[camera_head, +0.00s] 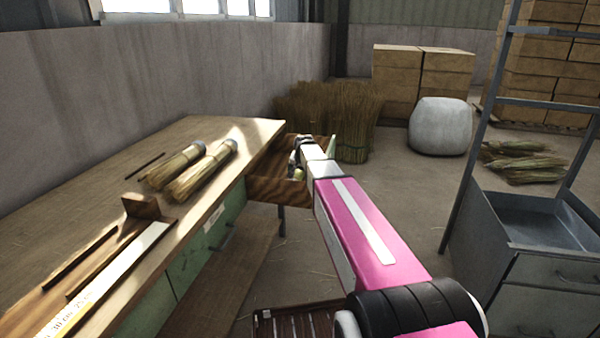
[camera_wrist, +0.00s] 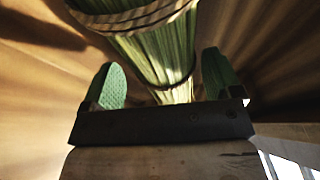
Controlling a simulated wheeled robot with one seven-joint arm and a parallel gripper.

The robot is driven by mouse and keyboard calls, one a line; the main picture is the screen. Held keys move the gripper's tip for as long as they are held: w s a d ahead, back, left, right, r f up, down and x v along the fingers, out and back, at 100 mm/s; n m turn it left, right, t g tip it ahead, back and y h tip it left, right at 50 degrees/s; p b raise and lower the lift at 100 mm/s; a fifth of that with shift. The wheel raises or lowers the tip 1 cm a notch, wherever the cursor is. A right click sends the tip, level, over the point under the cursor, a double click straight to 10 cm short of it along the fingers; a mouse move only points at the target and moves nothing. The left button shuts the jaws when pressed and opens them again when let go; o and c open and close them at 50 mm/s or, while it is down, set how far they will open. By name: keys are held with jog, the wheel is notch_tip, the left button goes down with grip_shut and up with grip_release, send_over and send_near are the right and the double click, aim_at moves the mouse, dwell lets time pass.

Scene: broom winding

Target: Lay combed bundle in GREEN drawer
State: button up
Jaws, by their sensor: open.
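An open wooden drawer (camera_head: 272,190) juts from the far end of the workbench; a pale green strip of its front (camera_head: 332,147) shows. My gripper (camera_head: 297,160) is down at this drawer, partly hidden behind my own arm. In the wrist view, my gripper (camera_wrist: 163,85) is open, with a green finger on each side of a greenish straw bundle (camera_wrist: 150,50). The bundle is tied with cord bands and lies against brown wood (camera_wrist: 40,90). Whether the fingers touch it, I cannot tell. In the head view the bundle is mostly hidden by my arm.
Two tied straw bundles (camera_head: 187,170) lie on the workbench (camera_head: 110,160), near a small wooden block (camera_head: 140,206) and a ruler strip (camera_head: 100,285). Closed green drawers (camera_head: 190,262) are under the top. A grey metal cart (camera_head: 530,235) stands at right. Floor between is mostly clear.

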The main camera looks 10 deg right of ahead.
jog(key=v, duration=1)
jog(key=shift+s+r, duration=0.15)
jog(key=shift+r, duration=0.1)
dwell(0.5)
